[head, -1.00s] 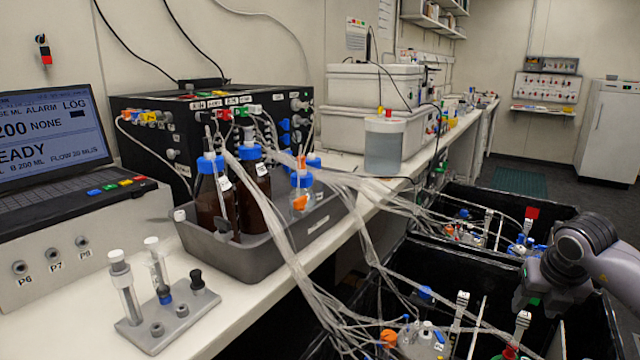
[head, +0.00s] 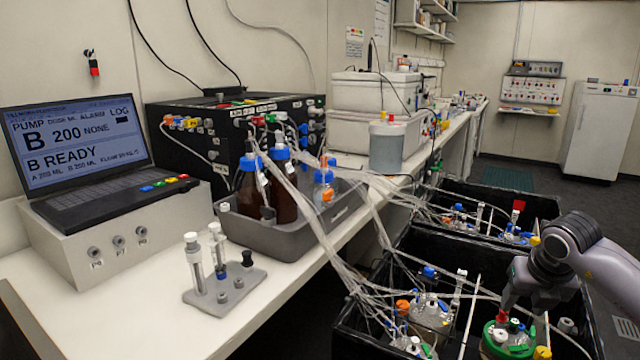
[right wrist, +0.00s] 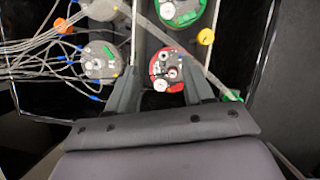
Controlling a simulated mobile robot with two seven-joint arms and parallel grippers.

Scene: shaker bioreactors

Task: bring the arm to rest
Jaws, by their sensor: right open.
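My right gripper (head: 508,303) comes in from the right, pointing down over the near black bin (head: 345,325). In the right wrist view its two fingers (right wrist: 160,92) are apart with nothing held between them. A red-ringed vessel lid (right wrist: 167,70) shows beyond and between the fingertips; the gap to it cannot be told. A green-ringed vessel (head: 508,340) is just below the gripper in the head view. My left gripper is in neither view.
Clear tubing (head: 320,230) runs from bottles in a grey tray (head: 335,215) into the bins. The white bench (head: 150,310) holds a laptop (head: 75,140), a small tube rack (head: 225,290) and a black pump box (head: 185,155). Free floor lies beyond the bins.

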